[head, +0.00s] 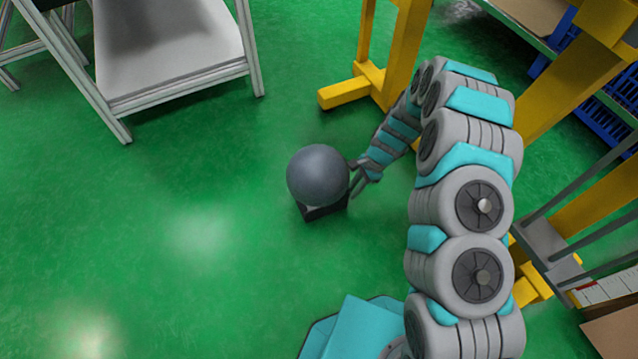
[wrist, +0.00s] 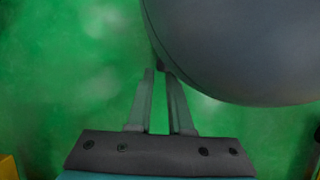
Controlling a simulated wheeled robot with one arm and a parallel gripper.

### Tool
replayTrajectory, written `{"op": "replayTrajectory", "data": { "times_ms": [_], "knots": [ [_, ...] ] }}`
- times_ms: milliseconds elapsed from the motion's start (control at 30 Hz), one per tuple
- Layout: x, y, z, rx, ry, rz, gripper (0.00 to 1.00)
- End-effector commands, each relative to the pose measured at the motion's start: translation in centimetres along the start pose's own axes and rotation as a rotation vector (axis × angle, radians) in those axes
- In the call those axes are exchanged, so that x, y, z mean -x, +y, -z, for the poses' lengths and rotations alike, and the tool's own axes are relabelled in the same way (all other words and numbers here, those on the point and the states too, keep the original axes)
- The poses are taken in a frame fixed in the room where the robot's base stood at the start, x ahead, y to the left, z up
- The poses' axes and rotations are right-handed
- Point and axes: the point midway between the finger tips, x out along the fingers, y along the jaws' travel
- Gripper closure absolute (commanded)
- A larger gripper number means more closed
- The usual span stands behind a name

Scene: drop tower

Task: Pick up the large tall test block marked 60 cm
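No block with a readable 60 cm mark shows in either view. A dark grey ball (head: 318,174) rests on or over a small dark block (head: 322,211) on the green floor in the head view. The ball hides most of that block's top. My gripper (head: 356,178) is just right of the ball, fingers pointing toward it. In the wrist view the ball (wrist: 245,45) fills the upper right, close to the fingertips. The two fingers (wrist: 157,75) stand apart with green floor between them and nothing held. I cannot tell whether a finger touches the ball.
A grey-topped table (head: 170,50) with metal legs stands at the upper left. Yellow frame posts with feet (head: 345,92) stand behind and right of my arm. Blue crates (head: 605,115) and a grey rack (head: 550,240) are at the right. The floor on the left is clear.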

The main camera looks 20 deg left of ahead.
Motion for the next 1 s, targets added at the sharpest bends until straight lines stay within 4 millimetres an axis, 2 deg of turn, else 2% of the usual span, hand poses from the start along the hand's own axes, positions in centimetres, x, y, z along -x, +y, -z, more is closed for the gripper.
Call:
{"op": "replayTrajectory", "data": {
  "times_ms": [100, 200, 400, 567, 1000],
  "knots": [
    [-1.9, 0.0, -0.1, 0.002, -0.002, -0.003, 0.81],
    [-2.6, 0.0, -0.1, 0.002, -0.001, -0.001, 0.81],
    [-2.5, 0.0, -0.1, 0.002, 0.000, 0.000, 0.81],
    [-2.5, 0.0, -0.1, 0.002, 0.000, 0.000, 0.99],
    [-2.6, 0.0, -0.1, 0.002, 0.001, 0.000, 1.00]
  ]
}}
